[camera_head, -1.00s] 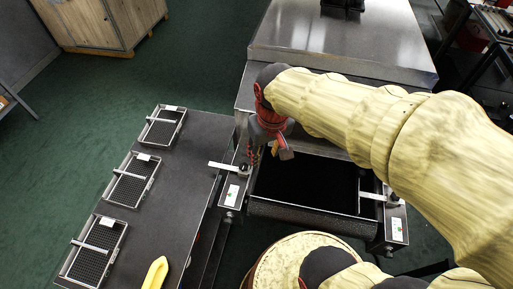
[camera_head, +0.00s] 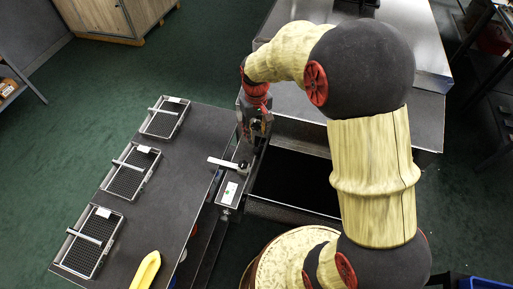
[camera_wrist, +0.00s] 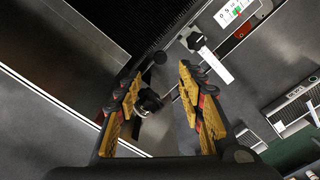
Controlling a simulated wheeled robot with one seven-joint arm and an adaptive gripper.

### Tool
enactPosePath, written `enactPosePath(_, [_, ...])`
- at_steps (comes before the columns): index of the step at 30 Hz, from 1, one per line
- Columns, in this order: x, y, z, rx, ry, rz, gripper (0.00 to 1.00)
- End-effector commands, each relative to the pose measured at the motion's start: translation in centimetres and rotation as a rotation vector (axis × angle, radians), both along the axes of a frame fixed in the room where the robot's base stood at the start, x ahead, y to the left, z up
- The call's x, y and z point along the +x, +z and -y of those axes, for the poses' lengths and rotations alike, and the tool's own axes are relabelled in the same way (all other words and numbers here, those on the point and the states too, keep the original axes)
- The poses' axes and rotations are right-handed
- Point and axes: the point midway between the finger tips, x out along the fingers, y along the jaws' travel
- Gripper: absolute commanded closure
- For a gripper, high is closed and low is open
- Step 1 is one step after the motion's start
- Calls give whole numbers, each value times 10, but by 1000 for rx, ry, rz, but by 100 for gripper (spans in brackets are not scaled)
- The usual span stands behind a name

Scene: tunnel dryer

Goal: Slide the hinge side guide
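My gripper (camera_head: 256,128) points down over the left edge of the dryer's dark belt opening. Its fingers are apart in the wrist view (camera_wrist: 163,105). A small black knob (camera_wrist: 150,102) shows between them, lower down; I see no clear contact. A white bar (camera_head: 224,163) with a dark knob at its right end sits just in front of the gripper, on the left side of the opening. In the wrist view a similar white bar (camera_wrist: 212,62) with a black knob (camera_wrist: 195,41) lies beyond the fingers. Which part is the hinge side guide, I cannot tell for sure.
A label plate (camera_head: 230,190) lies beside the opening. The dark belt (camera_head: 297,182) is inside it. A grey table (camera_head: 168,205) on the left carries wire-mesh trays (camera_head: 128,171) and a yellow object (camera_head: 146,270). The metal hood (camera_head: 300,103) stands behind. My arm hides the right side.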

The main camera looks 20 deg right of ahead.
Motion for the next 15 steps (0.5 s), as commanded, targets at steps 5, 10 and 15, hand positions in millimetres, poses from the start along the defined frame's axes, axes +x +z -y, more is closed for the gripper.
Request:
enactPosePath(5, [-1,-39,0,0,0,-3,61])
enactPosePath(10, [-1,-71,0,0,-1,-3,61])
enactPosePath(15, [0,-92,0,0,-1,-1,61])
